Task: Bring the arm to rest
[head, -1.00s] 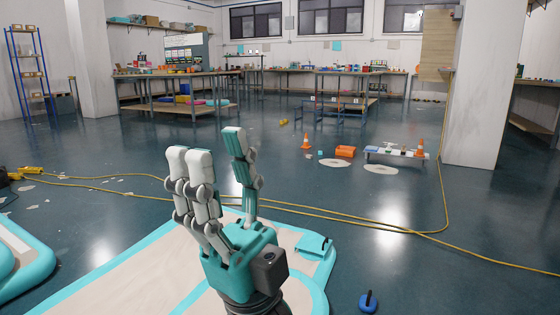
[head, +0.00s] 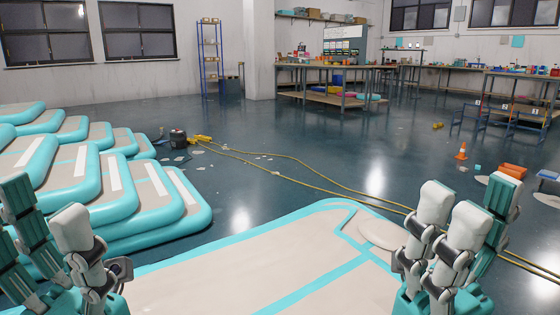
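My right gripper (head: 478,222) stands at the lower right of the head view. Its white-tipped, teal and grey fingers point up and are spread apart, with nothing between them. My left gripper (head: 48,222) shows at the lower left, cut off by the picture's edges. Its fingers also point up with a gap between them, and I see nothing held. Both grippers are above or in front of a flat beige and teal inflatable track (head: 270,262) on the floor.
Stacked inflatable tracks (head: 112,205) fill the left side. A black device (head: 179,139) and yellow cables (head: 300,172) lie on the floor. An orange cone (head: 461,151) and an orange box (head: 512,170) stand at the right. Workbenches (head: 330,97) line the back.

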